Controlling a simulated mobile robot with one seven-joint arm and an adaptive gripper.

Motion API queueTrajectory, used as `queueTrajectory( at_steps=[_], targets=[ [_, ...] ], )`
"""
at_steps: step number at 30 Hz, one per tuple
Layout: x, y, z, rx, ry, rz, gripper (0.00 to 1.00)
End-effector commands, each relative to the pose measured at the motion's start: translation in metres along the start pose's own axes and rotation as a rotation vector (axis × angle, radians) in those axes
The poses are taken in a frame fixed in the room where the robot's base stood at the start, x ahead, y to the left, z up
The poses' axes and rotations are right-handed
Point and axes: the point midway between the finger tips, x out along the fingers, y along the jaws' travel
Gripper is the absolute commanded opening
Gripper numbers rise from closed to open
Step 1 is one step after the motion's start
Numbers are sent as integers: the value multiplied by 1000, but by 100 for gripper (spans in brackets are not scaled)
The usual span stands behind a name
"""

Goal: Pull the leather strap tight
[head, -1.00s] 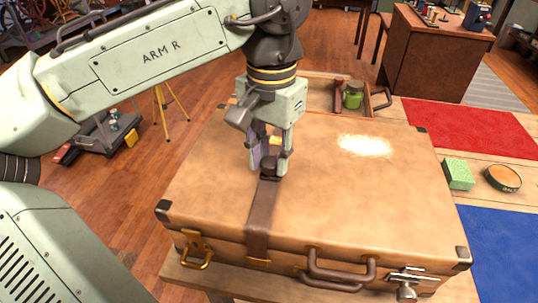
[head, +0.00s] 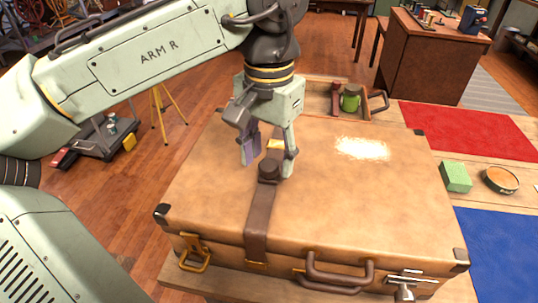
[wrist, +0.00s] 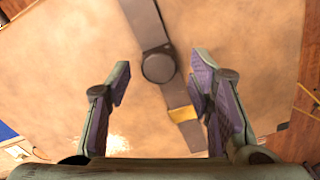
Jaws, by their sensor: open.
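The brown leather strap (head: 260,220) runs over the front edge and up onto the lid of the tan suitcase (head: 350,205). A dark round knob (head: 269,170) sits at the strap's upper end in the head view; the knob also shows in the wrist view (wrist: 158,67). A brass buckle (head: 277,144) lies just beyond the knob, and it also shows in the wrist view (wrist: 182,114) with strap on both sides. My gripper (head: 268,162) is open and empty above the lid. Its fingers (wrist: 163,82) stand apart on either side of the knob and buckle, touching neither in the wrist view.
A wooden tray with a green jar (head: 350,98) stands behind the suitcase. A green block (head: 456,177) and a round tin (head: 500,180) lie to the right, between a red cloth (head: 465,130) and a blue cloth (head: 500,250). The suitcase's handle (head: 338,275) and latches are at the front.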

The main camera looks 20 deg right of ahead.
Motion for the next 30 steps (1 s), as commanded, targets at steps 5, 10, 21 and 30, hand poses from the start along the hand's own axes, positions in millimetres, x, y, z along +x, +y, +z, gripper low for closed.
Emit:
queueTrajectory(
  at_steps=[5,10,21,30],
  targets=[
    [-33,1,-1,0,3,1,48],
    [-71,0,-1,0,2,1,48],
    [-112,0,0,-1,0,0,48],
    [-113,0,0,0,0,1,48]
  ],
)
